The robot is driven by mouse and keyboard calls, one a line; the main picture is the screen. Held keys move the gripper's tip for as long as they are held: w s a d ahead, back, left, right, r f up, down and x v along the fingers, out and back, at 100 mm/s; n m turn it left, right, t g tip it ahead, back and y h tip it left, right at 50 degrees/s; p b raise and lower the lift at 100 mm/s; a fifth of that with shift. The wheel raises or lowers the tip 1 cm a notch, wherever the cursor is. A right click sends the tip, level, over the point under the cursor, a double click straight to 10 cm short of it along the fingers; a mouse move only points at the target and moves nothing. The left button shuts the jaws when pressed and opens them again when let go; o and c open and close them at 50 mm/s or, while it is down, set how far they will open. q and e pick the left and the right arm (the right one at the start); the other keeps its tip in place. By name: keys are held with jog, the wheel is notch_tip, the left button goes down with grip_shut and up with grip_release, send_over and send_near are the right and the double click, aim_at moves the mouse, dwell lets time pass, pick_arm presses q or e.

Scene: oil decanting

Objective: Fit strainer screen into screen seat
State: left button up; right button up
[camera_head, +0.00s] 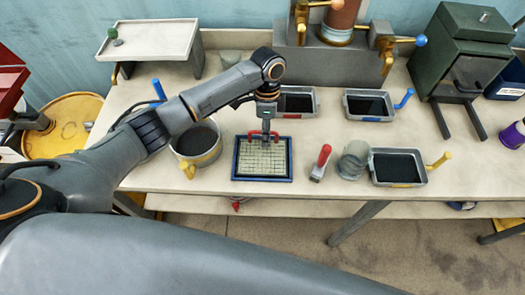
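The strainer screen (261,163) is a pale yellowish mesh panel with a red handle (277,134) at its far edge. It lies over or within a dark blue rectangular frame (236,178), probably the screen seat, near the table's front edge. I cannot tell whether the screen is flush in the frame or slightly above it. My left gripper (255,134) points down at the red handle, its fingertips at or against it. Whether the fingers are closed on it is unclear. My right gripper is not in view.
A grey pot (197,142) stands just left of the frame. A red-handled tool (321,163), a grey jar (353,160) and a dark tray (398,168) stand to the right. Two more trays (297,102) (370,105) sit behind. The front edge is clear.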

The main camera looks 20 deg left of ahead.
pick_arm(q)
grip_shut()
jog(key=shift+w+r, duration=0.1)
jog(key=shift+r, duration=0.05)
